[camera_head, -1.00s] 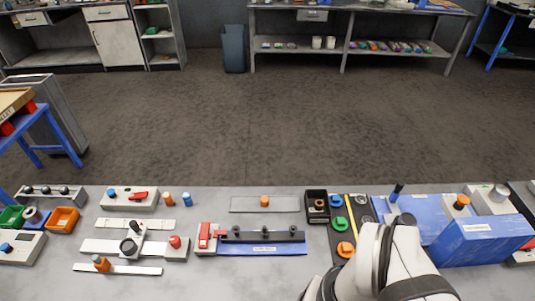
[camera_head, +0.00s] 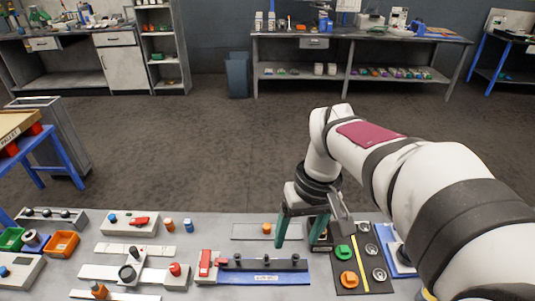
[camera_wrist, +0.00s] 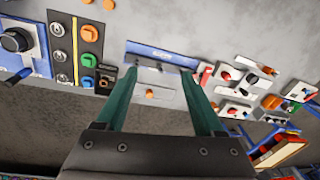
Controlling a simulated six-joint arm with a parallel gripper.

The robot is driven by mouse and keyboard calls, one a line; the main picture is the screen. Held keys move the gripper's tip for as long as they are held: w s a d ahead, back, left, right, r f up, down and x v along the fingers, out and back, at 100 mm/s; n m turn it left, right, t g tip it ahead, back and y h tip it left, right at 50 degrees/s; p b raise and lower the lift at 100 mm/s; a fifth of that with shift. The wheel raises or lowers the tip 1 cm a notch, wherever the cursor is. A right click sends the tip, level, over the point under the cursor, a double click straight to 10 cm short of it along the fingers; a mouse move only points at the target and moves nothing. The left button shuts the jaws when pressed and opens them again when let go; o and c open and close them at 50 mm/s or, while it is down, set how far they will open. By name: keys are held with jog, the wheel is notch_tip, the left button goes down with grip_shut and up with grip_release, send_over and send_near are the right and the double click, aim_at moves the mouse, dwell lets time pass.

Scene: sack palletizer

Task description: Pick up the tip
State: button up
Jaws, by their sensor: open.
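A small orange piece (camera_head: 266,228) sits on a thin grey plate (camera_head: 245,235) near the table's far edge. It also shows between my fingers in the wrist view (camera_wrist: 150,94). No label tells me whether it is the tip. My gripper (camera_head: 298,241) has two green fingers, spread apart with nothing between them. It hangs above the table, to the right of the orange piece in the head view. My gripper (camera_wrist: 157,75) also shows open in the wrist view.
A blue fixture with black knobs (camera_head: 265,279) lies in front of the plate. A black board (camera_head: 365,285) with green and orange knobs is to the right. Left are grey fixtures and an orange bin (camera_head: 62,244). My arm covers the table's right side.

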jog(key=w+a+f+n, duration=0.2)
jog(key=w+f+n, duration=0.15)
jog(key=w, duration=0.55)
jog(key=n, duration=0.5)
send_near(267, 226)
jog(key=shift+t, duration=0.3)
jog(key=f, duration=0.6)
jog(key=a+f, duration=0.1)
jog(key=f, duration=0.2)
jog(key=shift+w, duration=0.1)
grip_shut()
